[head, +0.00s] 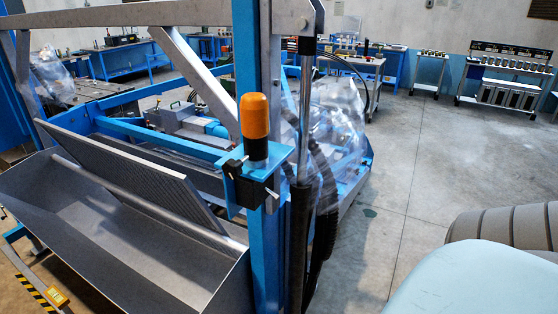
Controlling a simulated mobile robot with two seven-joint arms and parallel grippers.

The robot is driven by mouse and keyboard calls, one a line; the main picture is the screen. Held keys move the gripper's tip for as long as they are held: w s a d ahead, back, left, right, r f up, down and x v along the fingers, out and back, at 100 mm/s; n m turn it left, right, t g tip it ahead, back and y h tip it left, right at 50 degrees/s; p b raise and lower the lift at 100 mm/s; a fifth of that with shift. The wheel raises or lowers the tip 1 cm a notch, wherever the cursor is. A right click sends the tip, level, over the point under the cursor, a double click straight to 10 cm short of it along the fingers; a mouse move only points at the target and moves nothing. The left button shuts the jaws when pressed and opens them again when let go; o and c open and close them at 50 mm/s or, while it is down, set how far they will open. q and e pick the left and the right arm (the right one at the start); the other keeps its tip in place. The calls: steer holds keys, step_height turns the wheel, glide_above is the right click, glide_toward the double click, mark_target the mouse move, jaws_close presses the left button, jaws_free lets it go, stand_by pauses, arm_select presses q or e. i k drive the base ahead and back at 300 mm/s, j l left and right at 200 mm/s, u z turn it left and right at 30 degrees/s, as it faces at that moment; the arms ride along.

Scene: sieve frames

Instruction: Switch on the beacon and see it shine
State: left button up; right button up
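The beacon (255,118) has an orange cap on a black base. It stands upright on a small blue bracket (270,163) fixed to the blue post, near the middle of the head view. The orange cap shows no clear glow. A black box (245,187) with small silver levers or knobs sits just below the beacon on the bracket; I cannot tell whether it is the beacon's switch. Neither of my grippers is in view.
A large grey metal trough (105,235) with a slatted panel fills the lower left. A black hose and cylinder (300,235) run down right of the post. Clear floor (420,150) lies to the right. Workbenches (130,57) and a rack (505,75) stand at the back.

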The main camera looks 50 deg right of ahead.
mark_target(274, 194)
steer(key=z, duration=1.35)
